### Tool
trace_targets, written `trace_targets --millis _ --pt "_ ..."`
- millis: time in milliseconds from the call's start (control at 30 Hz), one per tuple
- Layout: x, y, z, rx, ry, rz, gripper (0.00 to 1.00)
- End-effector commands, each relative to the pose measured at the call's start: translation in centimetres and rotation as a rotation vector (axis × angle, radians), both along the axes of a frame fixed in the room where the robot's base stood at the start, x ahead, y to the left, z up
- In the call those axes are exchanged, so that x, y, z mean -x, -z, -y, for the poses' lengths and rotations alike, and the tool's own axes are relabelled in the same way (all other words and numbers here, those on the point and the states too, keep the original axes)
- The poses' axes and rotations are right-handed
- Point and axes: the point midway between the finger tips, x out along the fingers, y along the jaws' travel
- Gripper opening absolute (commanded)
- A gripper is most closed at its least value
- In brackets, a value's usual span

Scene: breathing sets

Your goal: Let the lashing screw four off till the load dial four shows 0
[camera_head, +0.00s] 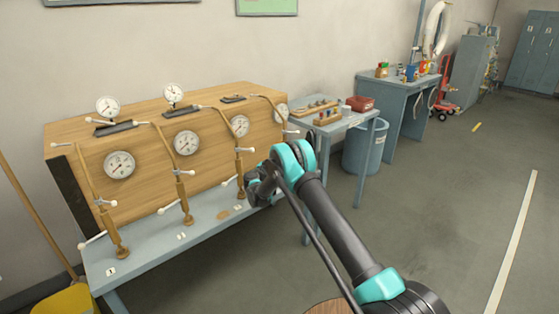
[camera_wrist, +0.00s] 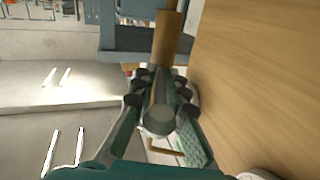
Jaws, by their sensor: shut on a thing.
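The wooden board carries a row of round white dials with slanting brass lashing screws in front. The rightmost front dial, load dial four (camera_head: 281,113), is partly hidden and too small to read. Lashing screw four shows only its upper rod (camera_head: 272,104) in the head view; its lower part is behind my arm. My gripper (camera_head: 258,187) is at the right end of the bench. In the wrist view, my gripper (camera_wrist: 160,100) is shut around the screw, whose brass body (camera_wrist: 168,38) runs up between the fingers; a dull round end shows between them.
The other lashing screws (camera_head: 183,195) stand to the left on the blue-grey bench (camera_head: 150,255), with white-tipped handles sticking out. A side table (camera_head: 352,122) with a red box (camera_head: 360,103) and a blue bin (camera_head: 364,148) stand to the right. The floor at right is clear.

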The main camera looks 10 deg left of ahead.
Motion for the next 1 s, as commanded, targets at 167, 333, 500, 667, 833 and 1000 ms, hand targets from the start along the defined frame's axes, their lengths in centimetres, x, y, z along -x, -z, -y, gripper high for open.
trace_targets --millis 167,333,500,667,833,1000 --pt "0.2 0.1 -0.5 -0.002 -0.006 -0.001 0.0" --pt "0.2 0.1 -0.6 -0.002 -0.007 -0.001 0.15" --pt "0.1 0.1 -0.4 -0.001 -0.005 0.0 0.31" --pt "0.1 0.0 -0.3 0.0 -0.004 -0.001 0.31" --pt "0.5 0.0 -0.4 0.0 -0.003 -0.001 0.31" --pt "2.6 0.0 -1.5 0.0 -0.006 -0.001 0.31"
